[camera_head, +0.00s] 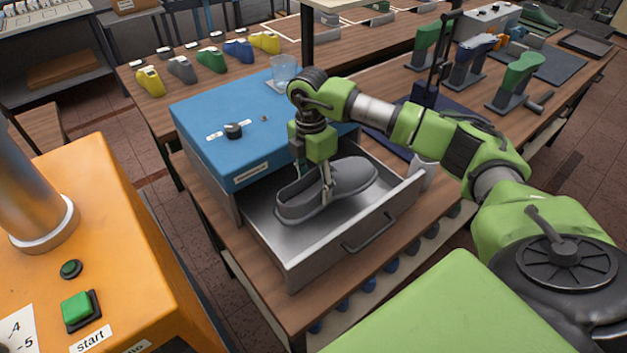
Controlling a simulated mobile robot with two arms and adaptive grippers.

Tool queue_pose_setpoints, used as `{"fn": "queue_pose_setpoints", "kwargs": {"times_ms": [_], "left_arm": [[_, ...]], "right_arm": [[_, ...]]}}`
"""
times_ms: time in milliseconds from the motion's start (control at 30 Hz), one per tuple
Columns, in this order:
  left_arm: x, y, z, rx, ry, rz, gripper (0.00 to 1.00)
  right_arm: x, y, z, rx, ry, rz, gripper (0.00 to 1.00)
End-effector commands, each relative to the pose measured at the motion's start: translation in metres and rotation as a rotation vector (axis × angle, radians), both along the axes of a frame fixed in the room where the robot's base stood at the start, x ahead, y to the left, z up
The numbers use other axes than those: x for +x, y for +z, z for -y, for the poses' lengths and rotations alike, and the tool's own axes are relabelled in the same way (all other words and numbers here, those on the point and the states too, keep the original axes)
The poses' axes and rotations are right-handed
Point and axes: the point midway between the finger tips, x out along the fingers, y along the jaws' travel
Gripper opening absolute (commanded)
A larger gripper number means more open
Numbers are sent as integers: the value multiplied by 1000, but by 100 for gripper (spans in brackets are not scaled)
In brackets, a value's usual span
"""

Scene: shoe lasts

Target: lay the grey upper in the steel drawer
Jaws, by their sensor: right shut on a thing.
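The grey upper (355,178) lies lengthwise inside the open steel drawer (300,262), its open collar toward the left and its toe toward the right. The drawer is pulled out from under a blue-topped cabinet (225,125). My right gripper (327,190) points down into the drawer and is shut on the upper's near edge around its middle. Whether the sole rests fully on the drawer floor is hard to tell. My left gripper is not in view.
A clear glass (283,70) stands at the cabinet's back edge. An orange machine (120,230) with a green start button fills the left front. Colored shoe lasts (210,60) line the back table. Green lasts on stands (515,80) are at right. Bare drawer floor shows in front of the upper.

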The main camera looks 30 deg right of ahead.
Motion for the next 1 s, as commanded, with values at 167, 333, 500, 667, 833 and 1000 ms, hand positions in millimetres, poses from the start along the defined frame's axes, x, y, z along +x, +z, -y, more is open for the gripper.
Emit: {"fn": "queue_pose_setpoints", "kwargs": {"times_ms": [167, 333, 500, 667, 833, 1000], "left_arm": [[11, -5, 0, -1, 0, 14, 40], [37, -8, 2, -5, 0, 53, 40], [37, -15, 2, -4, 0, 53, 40], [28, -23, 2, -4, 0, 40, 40], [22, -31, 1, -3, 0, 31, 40], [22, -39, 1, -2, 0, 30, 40]], "right_arm": [[0, -7, 0, 0, 0, 1, 28], [0, -15, 0, 1, 1, 1, 28], [0, -26, -1, 1, 2, 2, 28], [0, -37, -1, 1, 2, 2, 28], [0, -49, -1, 1, 3, 2, 28], [0, -61, -1, 2, 3, 3, 28]]}}
